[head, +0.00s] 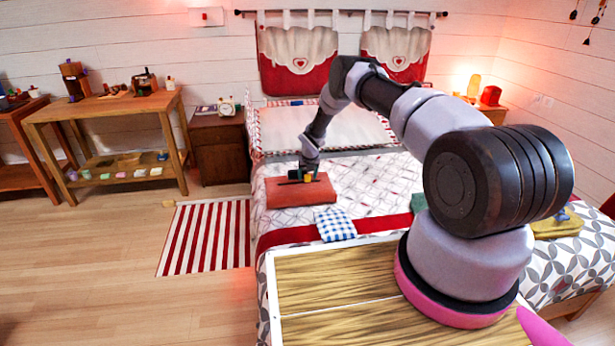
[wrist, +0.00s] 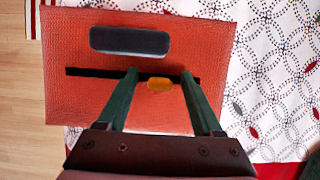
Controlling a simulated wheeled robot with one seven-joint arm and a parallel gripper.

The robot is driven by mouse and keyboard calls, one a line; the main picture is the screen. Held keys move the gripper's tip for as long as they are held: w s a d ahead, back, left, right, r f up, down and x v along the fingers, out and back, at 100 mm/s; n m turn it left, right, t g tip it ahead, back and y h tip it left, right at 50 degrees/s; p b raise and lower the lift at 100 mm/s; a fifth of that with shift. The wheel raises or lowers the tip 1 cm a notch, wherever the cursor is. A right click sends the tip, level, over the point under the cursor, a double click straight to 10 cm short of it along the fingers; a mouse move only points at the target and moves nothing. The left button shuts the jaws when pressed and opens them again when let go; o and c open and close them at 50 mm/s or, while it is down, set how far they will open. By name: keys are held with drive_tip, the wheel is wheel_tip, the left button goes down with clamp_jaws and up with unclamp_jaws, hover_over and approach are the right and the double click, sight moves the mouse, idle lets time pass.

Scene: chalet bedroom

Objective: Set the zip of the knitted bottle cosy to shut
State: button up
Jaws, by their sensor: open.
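The knitted bottle cosy (wrist: 80,100) looks like a flat orange-red panel lying on the bed; it also shows in the head view (head: 283,195). A dark zip track (wrist: 95,72) runs across it. A small orange-yellow pull tab (wrist: 160,84) sits at the track, right of its middle in the wrist view. A dark grey oblong piece (wrist: 130,40) lies on the panel beyond the track. My gripper (wrist: 160,72) is open over the cosy, a finger on either side of the tab with gaps. It also shows in the head view (head: 305,178). Finger height above the panel is unclear.
A blue checked cloth (head: 335,225) lies on the bed nearer me, and a green folded cloth (head: 418,203) lies to the right. The patterned bedcover (wrist: 275,60) is bare right of the cosy. A striped rug (head: 205,238) lies on the floor at left.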

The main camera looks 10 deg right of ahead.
clamp_jaws()
idle(1.4)
